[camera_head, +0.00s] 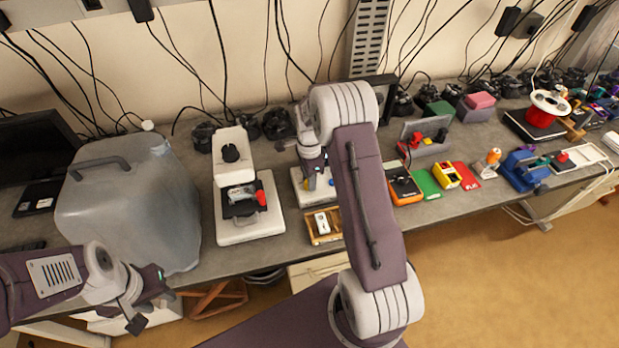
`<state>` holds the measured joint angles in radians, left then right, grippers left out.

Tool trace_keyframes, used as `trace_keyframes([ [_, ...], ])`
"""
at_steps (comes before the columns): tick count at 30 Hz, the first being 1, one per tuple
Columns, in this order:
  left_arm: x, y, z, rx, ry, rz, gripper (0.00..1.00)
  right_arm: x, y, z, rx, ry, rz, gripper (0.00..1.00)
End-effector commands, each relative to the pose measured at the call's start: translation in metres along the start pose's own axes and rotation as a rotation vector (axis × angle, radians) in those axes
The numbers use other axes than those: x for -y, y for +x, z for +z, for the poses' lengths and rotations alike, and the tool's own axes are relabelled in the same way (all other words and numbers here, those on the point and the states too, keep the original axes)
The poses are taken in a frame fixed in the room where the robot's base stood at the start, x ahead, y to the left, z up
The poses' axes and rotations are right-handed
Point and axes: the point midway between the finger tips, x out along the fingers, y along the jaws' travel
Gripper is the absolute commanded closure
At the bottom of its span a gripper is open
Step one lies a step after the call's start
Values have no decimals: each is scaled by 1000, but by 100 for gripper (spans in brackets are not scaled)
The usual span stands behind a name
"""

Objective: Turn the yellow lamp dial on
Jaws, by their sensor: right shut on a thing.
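My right gripper (314,180) points down over a white unit (298,192) on the bench, left of my forearm. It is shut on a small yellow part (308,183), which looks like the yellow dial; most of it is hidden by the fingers. Whether the dial is turned cannot be told. A small blue part (332,183) shows on the right of the unit. My forearm covers the unit's right side. My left gripper (152,302) is open and empty in front of the bench edge, below the large grey jug.
The large translucent grey jug (125,205) stands at the left. A white microscope-like device (250,225) stands between it and the unit. A wooden tray (313,238) with a white item lies in front. Several tools and coloured boxes fill the right bench; cables hang behind.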

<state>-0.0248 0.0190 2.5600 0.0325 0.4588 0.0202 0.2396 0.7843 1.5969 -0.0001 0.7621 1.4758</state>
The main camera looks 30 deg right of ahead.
Motion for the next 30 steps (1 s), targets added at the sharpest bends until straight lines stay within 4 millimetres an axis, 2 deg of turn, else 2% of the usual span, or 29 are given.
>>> trace_keyframes([
  [10,0,-3,0,0,0,0,64,2,-2,0,0,97,-7,100],
  [24,0,-3,0,0,0,0,64,2,-2,0,1,108,-8,100],
  [25,0,-3,0,0,0,0,64,2,-2,0,1,108,-8,65],
  [27,0,-3,0,0,0,0,64,2,-2,0,1,108,-7,49],
  [30,0,-3,0,0,0,0,64,2,-1,0,0,107,-5,49],
])
